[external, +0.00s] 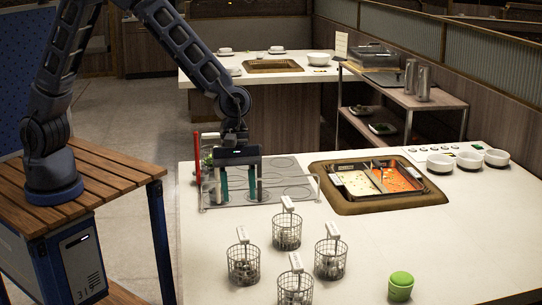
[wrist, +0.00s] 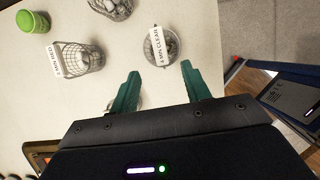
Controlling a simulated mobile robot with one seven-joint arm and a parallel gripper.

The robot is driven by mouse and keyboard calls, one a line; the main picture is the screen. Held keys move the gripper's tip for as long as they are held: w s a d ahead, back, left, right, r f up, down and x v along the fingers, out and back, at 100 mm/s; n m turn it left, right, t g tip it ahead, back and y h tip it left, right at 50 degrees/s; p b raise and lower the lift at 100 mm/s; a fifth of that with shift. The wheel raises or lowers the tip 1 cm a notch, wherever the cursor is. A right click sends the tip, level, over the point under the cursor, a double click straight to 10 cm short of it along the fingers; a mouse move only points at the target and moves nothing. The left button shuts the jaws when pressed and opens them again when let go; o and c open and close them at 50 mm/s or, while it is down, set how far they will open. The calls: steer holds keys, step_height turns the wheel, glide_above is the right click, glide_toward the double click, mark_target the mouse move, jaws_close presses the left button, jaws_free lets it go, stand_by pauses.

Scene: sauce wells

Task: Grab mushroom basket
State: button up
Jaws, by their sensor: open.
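Several wire baskets with white label tags stand on the counter in the external view: a back one (external: 287,232), a left one (external: 243,266), a right one (external: 330,260) and a front one (external: 295,288). Greyish food lies inside; I cannot tell which basket holds mushrooms. In the wrist view, one basket (wrist: 171,46) with a tag seeming to read "4 MIN CLEAR" is just beyond the fingertips. Another basket (wrist: 85,60) is to its left, and a third (wrist: 112,8) is at the top edge. My gripper (external: 241,198) is open and empty above the grey panel; its teal fingers (wrist: 160,70) are apart.
A divided sauce pan (external: 365,180) sits in the counter well at right. A green cup (external: 400,285) is at the front right. The grey panel (external: 285,180) with circles is behind the baskets. A red upright item (external: 197,155) is left of my gripper.

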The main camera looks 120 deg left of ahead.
mark_target(243, 232)
steer(key=x, duration=0.5)
steer(key=shift+w+f, duration=0.15)
steer(key=shift+f, duration=0.25)
steer(key=shift+d+x, duration=0.2)
steer(key=shift+x, duration=2.4)
steer(key=shift+w+r, duration=0.1)
steer(key=shift+r, duration=0.05)
jaws_close()
